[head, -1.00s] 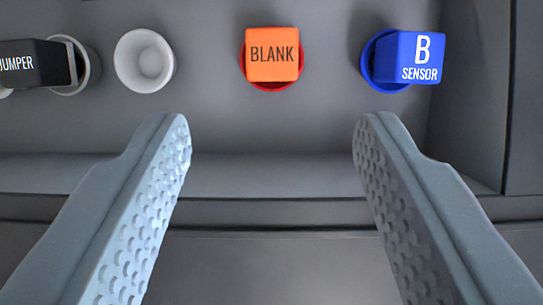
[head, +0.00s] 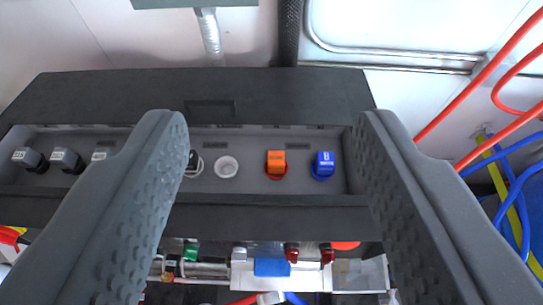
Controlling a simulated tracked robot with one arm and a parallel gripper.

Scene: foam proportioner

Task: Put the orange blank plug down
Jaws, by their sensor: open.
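The orange blank plug (head: 276,160) stands in a red ring-shaped holder (head: 276,176) in a long grey recessed tray (head: 250,142). My gripper (head: 270,120) is open and empty, its two dark ridged fingers wide apart. The orange plug shows between the fingers, farther away, and neither finger touches it. The blue B sensor plug (head: 323,163) stands in a blue holder just to its right. An empty white holder (head: 227,167) is to its left.
A black plug (head: 193,160) and several dark plugs with pale tops (head: 68,159) stand farther left in the tray. Below it are fittings with a blue block (head: 271,267). Red hoses (head: 485,80) and blue hoses (head: 512,190) hang at the right.

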